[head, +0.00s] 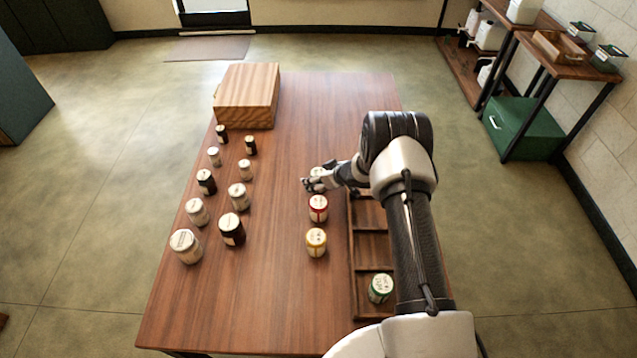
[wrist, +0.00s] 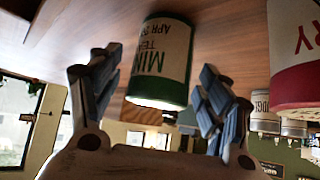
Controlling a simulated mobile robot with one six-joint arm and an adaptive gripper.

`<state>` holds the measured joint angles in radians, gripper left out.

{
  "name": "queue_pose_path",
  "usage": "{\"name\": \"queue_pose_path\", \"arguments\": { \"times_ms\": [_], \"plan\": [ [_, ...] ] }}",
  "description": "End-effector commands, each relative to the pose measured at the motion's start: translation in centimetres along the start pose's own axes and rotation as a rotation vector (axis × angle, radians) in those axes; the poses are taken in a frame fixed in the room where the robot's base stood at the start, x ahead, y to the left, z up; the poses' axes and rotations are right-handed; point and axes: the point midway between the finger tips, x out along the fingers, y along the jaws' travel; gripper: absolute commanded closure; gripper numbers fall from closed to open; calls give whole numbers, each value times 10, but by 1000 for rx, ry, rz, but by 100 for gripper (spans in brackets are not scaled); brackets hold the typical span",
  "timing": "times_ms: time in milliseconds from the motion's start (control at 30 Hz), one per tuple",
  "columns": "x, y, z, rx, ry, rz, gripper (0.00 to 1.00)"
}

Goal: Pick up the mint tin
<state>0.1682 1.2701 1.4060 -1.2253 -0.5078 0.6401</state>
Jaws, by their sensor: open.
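The mint tin (wrist: 162,62) is a white-labelled cylinder with a green band and printed "MINT TEA". In the wrist view, which looks upside down, it stands on the table between the two spread fingers of my gripper (wrist: 160,72). I see no clear contact with either finger. In the head view the pale top of the mint tin (head: 317,171) shows at my gripper (head: 308,183), which hides much of it. My gripper is open, low over the table and pointing left.
A red-banded tin (head: 318,208) stands close by, with a yellow-banded tin (head: 316,242) nearer. A compartmented tray (head: 352,270) holds a green-banded tin (head: 380,288). Several jars (head: 232,229) stand at the left; a wooden box (head: 246,98) is at the back. The table between is clear.

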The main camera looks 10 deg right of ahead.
Motion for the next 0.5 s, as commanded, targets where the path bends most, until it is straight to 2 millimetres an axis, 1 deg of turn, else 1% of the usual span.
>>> {"name": "queue_pose_path", "arguments": {
  "times_ms": [200, 500],
  "plan": [
    [0, 0, 0, 0, 0, 1, 29],
    [0, 0, 0, 0, 0, 1, 48]
  ]
}}
